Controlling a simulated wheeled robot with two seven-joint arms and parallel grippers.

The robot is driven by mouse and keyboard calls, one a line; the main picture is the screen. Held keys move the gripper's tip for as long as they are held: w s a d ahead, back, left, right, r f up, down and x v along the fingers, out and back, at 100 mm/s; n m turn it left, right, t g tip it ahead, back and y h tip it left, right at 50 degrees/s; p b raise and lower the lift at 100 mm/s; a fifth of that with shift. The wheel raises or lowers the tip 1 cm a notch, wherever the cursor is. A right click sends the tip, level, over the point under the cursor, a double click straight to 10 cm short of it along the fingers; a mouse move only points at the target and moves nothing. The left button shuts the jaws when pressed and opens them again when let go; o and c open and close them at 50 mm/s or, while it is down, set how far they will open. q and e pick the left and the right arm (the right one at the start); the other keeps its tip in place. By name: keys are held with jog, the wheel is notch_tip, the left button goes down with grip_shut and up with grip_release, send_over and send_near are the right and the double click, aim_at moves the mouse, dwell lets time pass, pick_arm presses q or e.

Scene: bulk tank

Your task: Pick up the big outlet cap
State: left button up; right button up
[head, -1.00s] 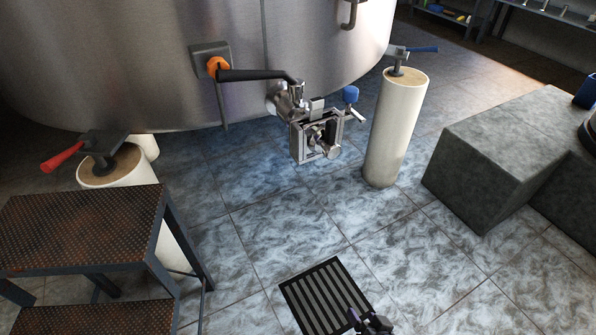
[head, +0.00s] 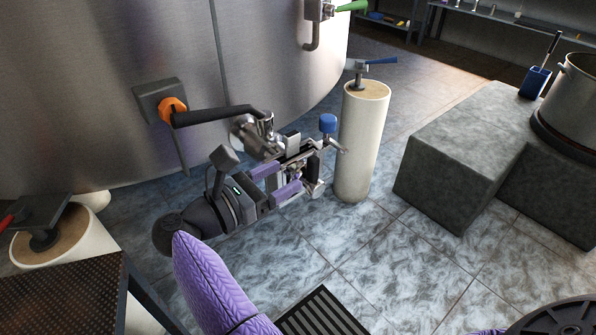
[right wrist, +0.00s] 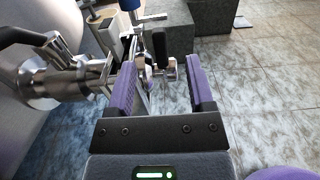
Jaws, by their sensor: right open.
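The steel outlet (head: 262,130) juts from the tank. A square metal bracket (head: 313,187) sits just below and right of it, with shiny metal parts inside. I cannot tell clearly which part is the big outlet cap. My right gripper (head: 278,180) is open at the bracket, its purple fingers pointing right and partly covering it. In the right wrist view, a round metal piece (right wrist: 169,69) and an upright dark handle (right wrist: 159,48) show between and beyond the open fingers (right wrist: 162,85). I cannot tell whether the fingers touch anything. My left gripper is not in view.
A black valve lever (head: 215,115) on an orange hub extends above my right gripper. A cream post (head: 362,140) with a blue handle stands right of the bracket. Stone blocks (head: 460,160) are farther right. A floor grate (head: 325,315) and perforated step (head: 65,290) lie in front.

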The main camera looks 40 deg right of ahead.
aim_at(309, 162)
jog(key=d, duration=0.2)
jog(key=d+b, duration=0.1)
jog(key=d, duration=0.2)
jog(key=d+b, duration=0.1)
jog(key=d, duration=0.1)
jog(key=shift+w+d, duration=0.15)
jog(key=shift+w, duration=0.2)
jog(key=shift+d+r, duration=0.1)
jog(key=shift+d, duration=0.1)
jog(key=c, duration=0.7)
grip_shut()
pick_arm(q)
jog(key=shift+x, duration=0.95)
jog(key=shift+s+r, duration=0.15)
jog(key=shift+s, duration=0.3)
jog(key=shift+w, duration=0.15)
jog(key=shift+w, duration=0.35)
